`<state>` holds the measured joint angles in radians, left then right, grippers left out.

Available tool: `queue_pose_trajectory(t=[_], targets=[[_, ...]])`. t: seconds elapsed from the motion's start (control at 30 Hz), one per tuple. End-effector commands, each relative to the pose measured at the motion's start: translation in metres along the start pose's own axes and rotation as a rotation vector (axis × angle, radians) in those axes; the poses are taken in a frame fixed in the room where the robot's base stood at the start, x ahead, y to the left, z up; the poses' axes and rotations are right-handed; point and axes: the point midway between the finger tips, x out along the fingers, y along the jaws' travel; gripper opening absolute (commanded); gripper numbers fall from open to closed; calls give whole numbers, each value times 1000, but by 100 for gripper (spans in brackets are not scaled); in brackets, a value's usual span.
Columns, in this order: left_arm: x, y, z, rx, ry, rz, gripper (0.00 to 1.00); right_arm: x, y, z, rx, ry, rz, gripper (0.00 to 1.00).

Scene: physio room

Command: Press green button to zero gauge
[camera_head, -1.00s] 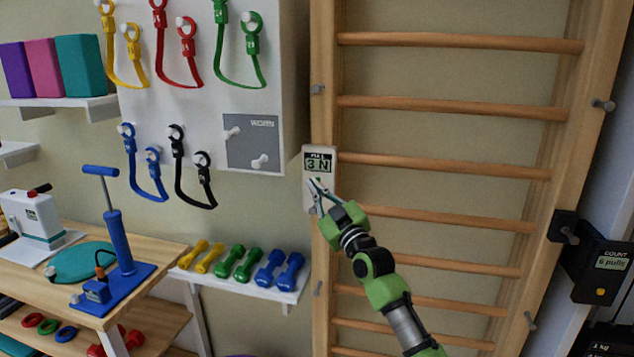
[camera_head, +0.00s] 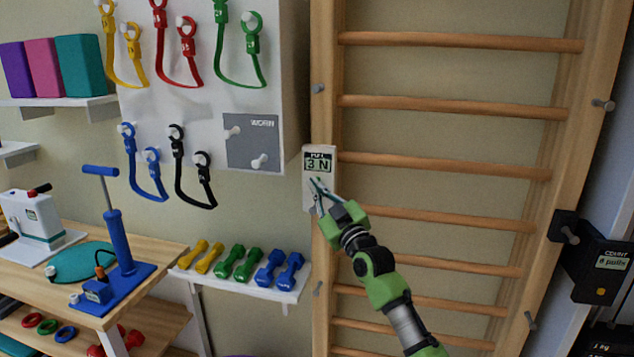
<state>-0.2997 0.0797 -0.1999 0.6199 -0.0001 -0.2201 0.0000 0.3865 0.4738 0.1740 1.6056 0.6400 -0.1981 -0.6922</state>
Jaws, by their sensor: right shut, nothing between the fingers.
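The gauge (camera_head: 307,195) is a pale box on the left upright of the wooden wall bars. Its small display (camera_head: 319,163) reads "3 N". My right gripper (camera_head: 315,182) is shut and empty, with its fingertips in front of the gauge's face just below the display. I cannot tell whether the tips touch it. The green button is not visible; the fingers cover part of the gauge's lower face. My left gripper is not in view.
Wall bars (camera_head: 455,102) fill the right side. A pegboard (camera_head: 225,95) with coloured bands hangs left of the gauge. Dumbbells (camera_head: 237,263) lie on a shelf below it. A black counter box (camera_head: 600,262) is at far right. Open space lies before the bars.

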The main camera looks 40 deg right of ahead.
Motion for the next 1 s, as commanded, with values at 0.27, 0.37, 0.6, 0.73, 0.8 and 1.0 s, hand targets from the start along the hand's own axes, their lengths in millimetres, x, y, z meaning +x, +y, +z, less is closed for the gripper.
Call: queue_pose_trajectory(t=[0.27,0.37,0.6,0.73,0.8,1.0], targets=[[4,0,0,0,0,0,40,4,3,3,-1,0,0,0],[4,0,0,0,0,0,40,4,3,2,-1,0,0,0],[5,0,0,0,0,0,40,4,4,3,-1,1,1,0],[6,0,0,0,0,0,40,6,4,4,-1,1,1,0],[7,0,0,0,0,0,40,6,5,4,0,1,1,0],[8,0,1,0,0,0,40,8,6,6,0,1,0,0]])
